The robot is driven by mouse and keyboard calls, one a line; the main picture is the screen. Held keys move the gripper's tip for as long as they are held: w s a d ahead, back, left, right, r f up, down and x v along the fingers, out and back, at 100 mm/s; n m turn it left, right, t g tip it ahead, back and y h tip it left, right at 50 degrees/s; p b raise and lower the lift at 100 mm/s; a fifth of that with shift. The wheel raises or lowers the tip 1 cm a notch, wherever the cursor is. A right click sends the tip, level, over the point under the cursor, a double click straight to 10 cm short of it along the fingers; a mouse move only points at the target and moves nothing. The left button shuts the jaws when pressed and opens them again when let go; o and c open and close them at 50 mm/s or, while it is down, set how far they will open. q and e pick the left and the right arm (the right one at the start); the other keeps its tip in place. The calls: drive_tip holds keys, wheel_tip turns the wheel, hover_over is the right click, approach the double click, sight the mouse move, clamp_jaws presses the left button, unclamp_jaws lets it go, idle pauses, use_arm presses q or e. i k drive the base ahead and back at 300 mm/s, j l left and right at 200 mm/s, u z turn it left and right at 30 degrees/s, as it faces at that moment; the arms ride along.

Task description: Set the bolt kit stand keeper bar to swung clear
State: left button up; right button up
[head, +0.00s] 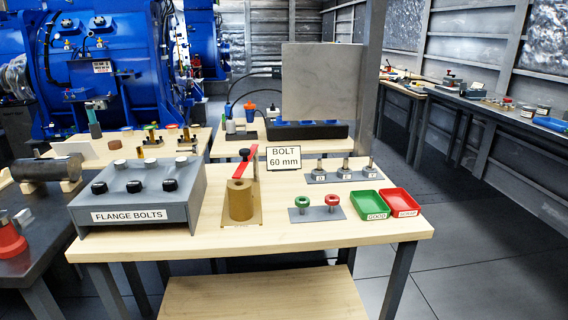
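A red bar (244,163) slants upward to the right above a tan cylinder (240,200) on the middle of the near bench. Its upper end meets a thin post (255,165) that stands behind the cylinder on a small tan base plate. The bar looks like the keeper bar, but no label on it says so. Its lower end is over the cylinder's top, and I cannot tell whether it touches. A sign reading BOLT 60 mm (283,158) stands just to the right. Neither of my grippers is in view.
A grey FLANGE BOLTS box (140,195) with black knobs stands left on the bench. Right are a plate with green and red rings (317,214), a green tray (369,206), a red tray (400,203) and a bolt plate (343,175).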

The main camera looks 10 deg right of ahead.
sight(247, 154)
drive_tip(key=i+j+u, duration=0.5)
drive_tip(key=i+j, duration=0.15)
drive_tip(key=i, duration=0.15)
